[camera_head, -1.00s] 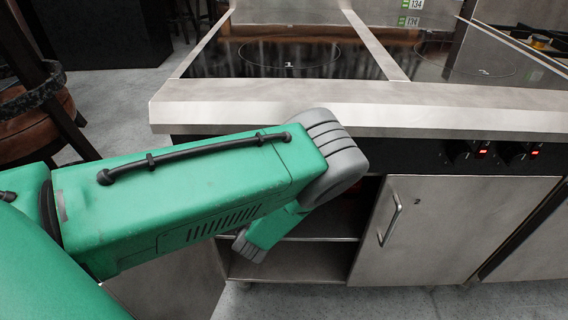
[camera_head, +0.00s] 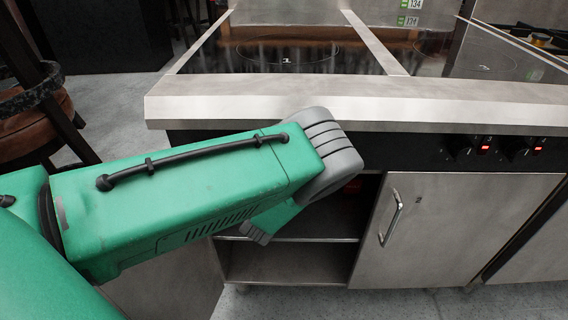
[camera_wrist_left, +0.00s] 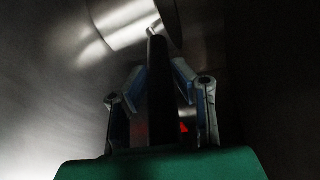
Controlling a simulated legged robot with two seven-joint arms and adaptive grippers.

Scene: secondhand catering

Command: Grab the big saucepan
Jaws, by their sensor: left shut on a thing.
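In the left wrist view, my left gripper (camera_wrist_left: 159,78) is shut on the long dark handle of the big saucepan (camera_wrist_left: 158,60). The handle runs upward between the two fingers, toward a curved shiny metal surface at the top that looks like the pan's body. The picture is dark and blurred, so the pan's full outline and what it rests on do not show. In the head view, my green left arm reaches down to the open cabinet under the cooktop. The gripper and the saucepan are hidden there behind the arm. My right gripper is in neither view.
The cabinet has a middle shelf (camera_head: 315,228) and a floor (camera_head: 290,263). A closed door (camera_head: 455,225) with a handle stands right of the opening. The counter edge (camera_head: 400,108) overhangs above. A red thing (camera_head: 353,186) shows inside. A stool (camera_head: 40,120) stands at left.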

